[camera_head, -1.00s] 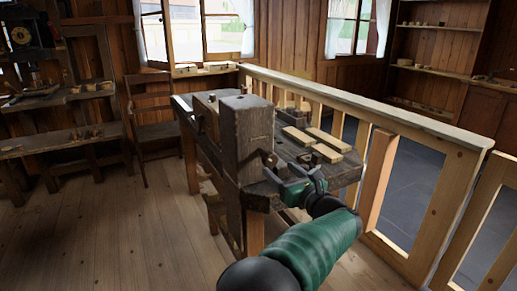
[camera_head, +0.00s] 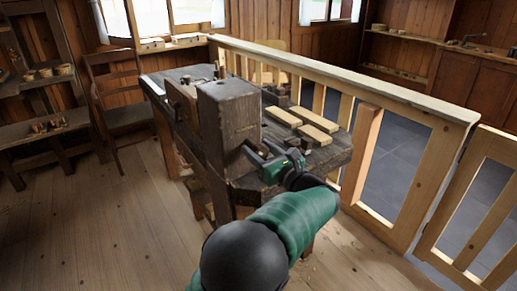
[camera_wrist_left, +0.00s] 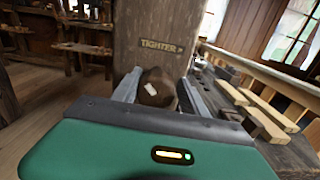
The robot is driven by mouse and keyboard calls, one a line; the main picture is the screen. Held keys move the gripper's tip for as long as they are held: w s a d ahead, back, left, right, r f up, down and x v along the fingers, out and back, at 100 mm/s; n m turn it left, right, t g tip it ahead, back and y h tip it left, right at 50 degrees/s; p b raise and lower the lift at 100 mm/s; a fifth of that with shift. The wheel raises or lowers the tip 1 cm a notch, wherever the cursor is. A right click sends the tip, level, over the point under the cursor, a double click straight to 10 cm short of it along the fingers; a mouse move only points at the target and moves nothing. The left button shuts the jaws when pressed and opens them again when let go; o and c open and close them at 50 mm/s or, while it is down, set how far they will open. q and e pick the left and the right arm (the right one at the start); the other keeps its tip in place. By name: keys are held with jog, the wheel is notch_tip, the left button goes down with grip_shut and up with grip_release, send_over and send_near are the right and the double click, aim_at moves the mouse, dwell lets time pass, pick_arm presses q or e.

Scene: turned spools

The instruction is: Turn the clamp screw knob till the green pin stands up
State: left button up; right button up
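The clamp screw knob (camera_wrist_left: 154,88) is a brown, rounded piece with a pale mark, on the front of a dark wooden post (camera_head: 224,125). A plate reading "TIGHTER" with an arrow to the right (camera_wrist_left: 161,46) is on the post above it. My left gripper (camera_head: 262,153) points at the post, its fingers apart. In the left wrist view its two fingers (camera_wrist_left: 157,88) flank the knob; whether they touch it I cannot tell. In the head view the gripper partly covers the knob. No green pin can be made out. My right gripper is not in view.
The post stands at the near end of a wooden bench (camera_head: 335,152). Pale wooden slats (camera_head: 300,124) lie on the bench right of the post. A wooden railing (camera_head: 350,83) runs behind and to the right. Open plank floor (camera_head: 90,225) lies left.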

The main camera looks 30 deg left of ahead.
pick_arm(q)
jog(key=shift+s+a+f, duration=0.1)
jog(key=shift+a+f, duration=0.05)
jog(key=shift+a, duration=0.45)
jog(key=c, duration=0.5)
jog(key=shift+a, duration=0.1)
jog(key=shift+c, duration=2.4)
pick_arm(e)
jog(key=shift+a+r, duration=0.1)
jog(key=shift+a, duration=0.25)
pick_arm(q)
jog(key=shift+f+m, duration=0.1)
jog(key=shift+m, duration=0.2)
